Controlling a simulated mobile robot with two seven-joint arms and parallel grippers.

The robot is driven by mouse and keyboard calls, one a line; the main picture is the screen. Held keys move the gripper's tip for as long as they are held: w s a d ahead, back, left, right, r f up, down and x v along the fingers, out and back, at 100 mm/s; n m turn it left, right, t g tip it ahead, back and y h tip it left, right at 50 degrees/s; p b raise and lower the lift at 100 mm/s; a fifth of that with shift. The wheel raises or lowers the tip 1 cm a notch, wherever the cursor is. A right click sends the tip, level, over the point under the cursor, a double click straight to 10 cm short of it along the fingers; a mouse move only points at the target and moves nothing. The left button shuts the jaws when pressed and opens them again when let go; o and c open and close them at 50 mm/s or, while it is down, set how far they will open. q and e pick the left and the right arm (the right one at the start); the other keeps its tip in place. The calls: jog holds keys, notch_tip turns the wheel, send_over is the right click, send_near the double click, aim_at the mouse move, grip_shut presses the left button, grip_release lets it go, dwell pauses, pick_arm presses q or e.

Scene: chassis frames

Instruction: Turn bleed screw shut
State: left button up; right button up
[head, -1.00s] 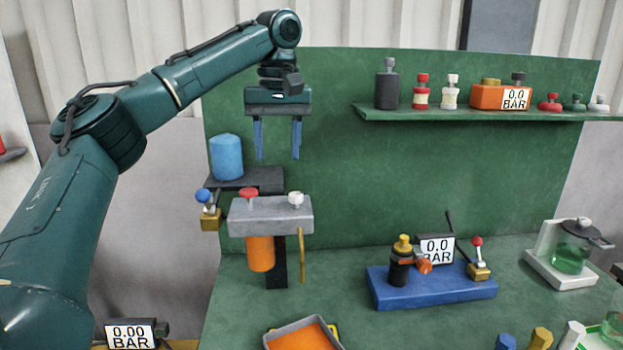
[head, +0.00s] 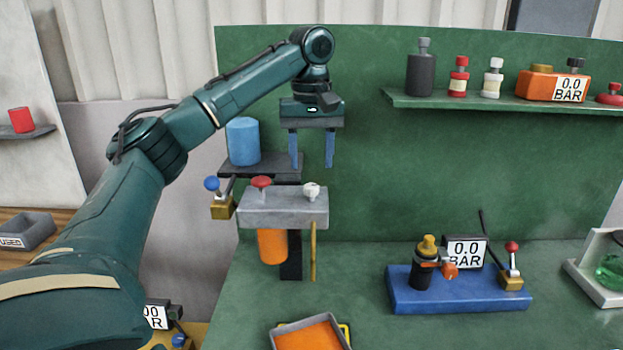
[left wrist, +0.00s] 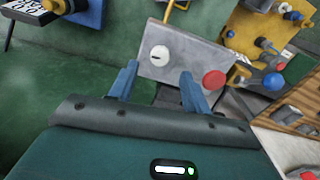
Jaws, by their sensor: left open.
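A grey block (head: 285,210) with an orange bowl (head: 272,246) under it carries a white knob (head: 312,191) on its right and a red knob (head: 261,183) on its left. The white knob looks like the bleed screw, but no label shows. My left gripper (head: 312,164) is open and empty, its blue fingers pointing down just above the white knob. In the left wrist view the gripper (left wrist: 160,80) shows both fingers apart, with the white knob (left wrist: 160,55) beyond them and the red knob (left wrist: 214,79) near one fingertip. No contact shows. My right gripper is out of view.
A blue cylinder (head: 243,141) stands on a dark shelf (head: 280,168) behind the block. A blue-handled brass valve (head: 220,205) is at its left. An orange tray (head: 310,335) lies in front. A blue base with a gauge (head: 460,297) stands to the right.

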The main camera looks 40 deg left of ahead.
aim_at(311, 186)
pick_arm(q)
jog(key=shift+f, duration=2.7)
jog(key=shift+c, duration=0.3)
jog(key=c, duration=0.9)
